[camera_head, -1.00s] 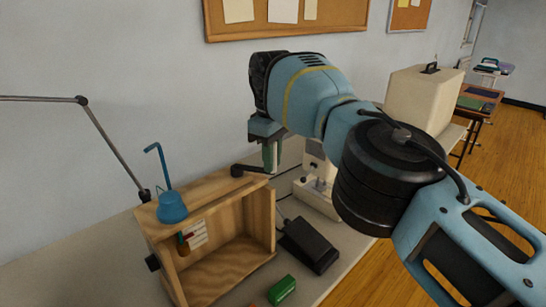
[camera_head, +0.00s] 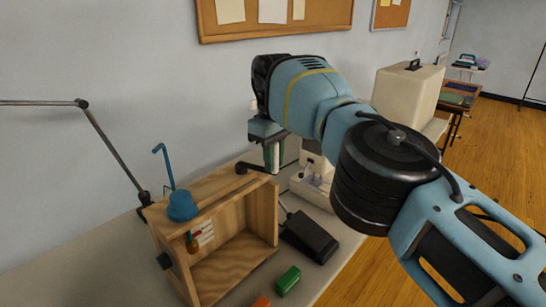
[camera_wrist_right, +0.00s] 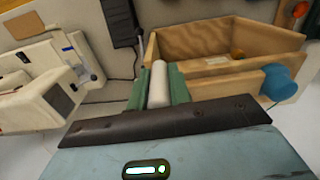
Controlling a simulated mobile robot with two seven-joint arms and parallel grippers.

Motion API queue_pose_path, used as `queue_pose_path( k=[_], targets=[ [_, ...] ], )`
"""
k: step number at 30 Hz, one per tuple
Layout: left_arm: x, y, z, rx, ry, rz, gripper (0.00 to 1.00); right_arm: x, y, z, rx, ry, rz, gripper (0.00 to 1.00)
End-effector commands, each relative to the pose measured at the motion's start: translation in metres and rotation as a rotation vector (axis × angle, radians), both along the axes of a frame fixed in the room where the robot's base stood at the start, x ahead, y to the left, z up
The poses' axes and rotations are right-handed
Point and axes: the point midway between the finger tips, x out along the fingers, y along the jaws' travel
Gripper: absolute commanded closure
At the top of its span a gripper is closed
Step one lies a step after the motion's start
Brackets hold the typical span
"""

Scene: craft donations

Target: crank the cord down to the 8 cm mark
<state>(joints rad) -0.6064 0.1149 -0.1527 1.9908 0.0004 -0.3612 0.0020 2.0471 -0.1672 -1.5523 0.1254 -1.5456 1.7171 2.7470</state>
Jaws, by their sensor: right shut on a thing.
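A wooden box (camera_head: 268,222), open at the front, stands on the table. In it a small brown weight (camera_head: 193,244) hangs in front of a white card with marks (camera_head: 206,231). The marks are too small to read, and the cord is hard to make out. A black crank arm (camera_head: 252,168) shows at the box's top, towards the back right. My right gripper (camera_head: 271,157) is shut on the crank's pale handle, which shows as a light cylinder (camera_wrist_right: 158,84) between the green fingers in the right wrist view. My left gripper is not in view.
A blue oil can (camera_head: 183,207) with a bent spout is on the box's top. A black pedal (camera_head: 308,237), a green block (camera_head: 288,280) and an orange item (camera_head: 261,302) lie in front. A cream sewing machine (camera_head: 311,188) and beige case (camera_head: 407,97) are to the right.

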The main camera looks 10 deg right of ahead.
Motion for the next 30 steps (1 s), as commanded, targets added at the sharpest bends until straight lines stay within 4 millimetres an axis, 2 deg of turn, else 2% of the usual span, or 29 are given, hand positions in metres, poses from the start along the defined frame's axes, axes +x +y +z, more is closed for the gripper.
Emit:
queue_pose_path(
  k=[18, 19, 23, 24, 30],
  targets=[
    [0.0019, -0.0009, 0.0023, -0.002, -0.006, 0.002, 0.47, 0.0001, 0.0008, 0.0033, 0.004, -0.006, -0.005, 1.0],
    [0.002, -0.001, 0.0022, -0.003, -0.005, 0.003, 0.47, 0.0002, 0.0008, 0.0034, 0.004, -0.006, -0.005, 0.79],
    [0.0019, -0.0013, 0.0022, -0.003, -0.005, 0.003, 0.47, 0.0001, 0.0005, 0.0029, 0.003, -0.005, -0.005, 0.62],
    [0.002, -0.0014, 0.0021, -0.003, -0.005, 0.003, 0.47, 0.0001, 0.0003, 0.0025, 0.002, -0.004, -0.005, 0.58],
    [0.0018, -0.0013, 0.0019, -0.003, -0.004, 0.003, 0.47, 0.0001, -0.0001, 0.0014, 0.001, -0.003, -0.005, 0.58]
  ],
)
